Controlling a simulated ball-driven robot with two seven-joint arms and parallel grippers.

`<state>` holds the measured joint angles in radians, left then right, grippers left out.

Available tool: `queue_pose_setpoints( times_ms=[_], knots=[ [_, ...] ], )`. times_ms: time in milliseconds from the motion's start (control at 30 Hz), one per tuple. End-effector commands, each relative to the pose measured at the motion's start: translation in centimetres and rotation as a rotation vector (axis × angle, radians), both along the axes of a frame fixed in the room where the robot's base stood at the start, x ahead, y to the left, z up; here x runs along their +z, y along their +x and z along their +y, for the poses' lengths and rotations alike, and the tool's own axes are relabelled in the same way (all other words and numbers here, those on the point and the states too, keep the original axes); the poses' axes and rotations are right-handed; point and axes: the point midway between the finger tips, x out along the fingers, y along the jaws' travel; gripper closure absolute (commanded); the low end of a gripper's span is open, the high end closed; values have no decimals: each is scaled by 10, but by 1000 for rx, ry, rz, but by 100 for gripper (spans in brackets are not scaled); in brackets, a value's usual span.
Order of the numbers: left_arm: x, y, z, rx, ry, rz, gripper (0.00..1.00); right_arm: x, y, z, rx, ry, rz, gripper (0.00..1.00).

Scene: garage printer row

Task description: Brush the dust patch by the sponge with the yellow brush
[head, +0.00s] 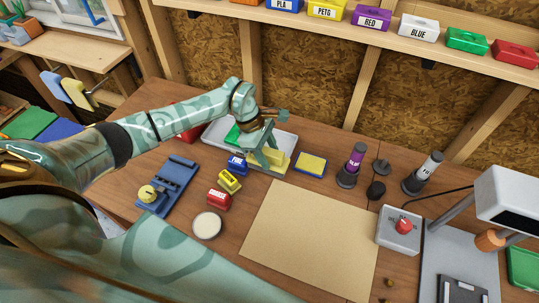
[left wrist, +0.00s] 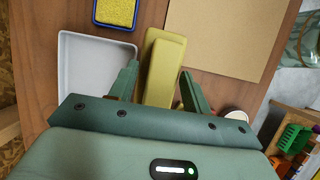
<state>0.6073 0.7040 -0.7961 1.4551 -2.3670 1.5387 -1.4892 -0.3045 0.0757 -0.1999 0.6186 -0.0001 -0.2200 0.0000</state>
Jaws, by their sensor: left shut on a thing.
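My left gripper (head: 267,157) is shut on the yellow brush (left wrist: 164,60), whose long block shows between the two fingers in the left wrist view. In the head view the brush is partly hidden by the fingers, at the front right edge of the grey tray. The yellow sponge (head: 311,164), in a blue holder, lies just right of the gripper. It also shows at the top of the left wrist view (left wrist: 117,11). I cannot make out a dust patch by the sponge. My right gripper is not in view.
The grey tray (head: 285,137) holds something green. Small blue, yellow and red blocks (head: 218,199) stand in front of it. A tan mat (head: 310,235) lies clear at the centre. Upright bottles (head: 352,165) and a grey box with a red knob (head: 399,232) stand to the right.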

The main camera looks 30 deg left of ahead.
Motion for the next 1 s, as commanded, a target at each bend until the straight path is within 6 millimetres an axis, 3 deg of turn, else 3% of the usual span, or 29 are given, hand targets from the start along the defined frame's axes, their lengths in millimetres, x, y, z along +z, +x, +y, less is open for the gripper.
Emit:
queue_pose_setpoints(
  times_ms=[300,1000],
  knots=[
    [28,0,6,12,0,0,73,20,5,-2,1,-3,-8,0],
    [28,0,6,13,0,0,73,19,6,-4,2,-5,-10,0]
  ],
)
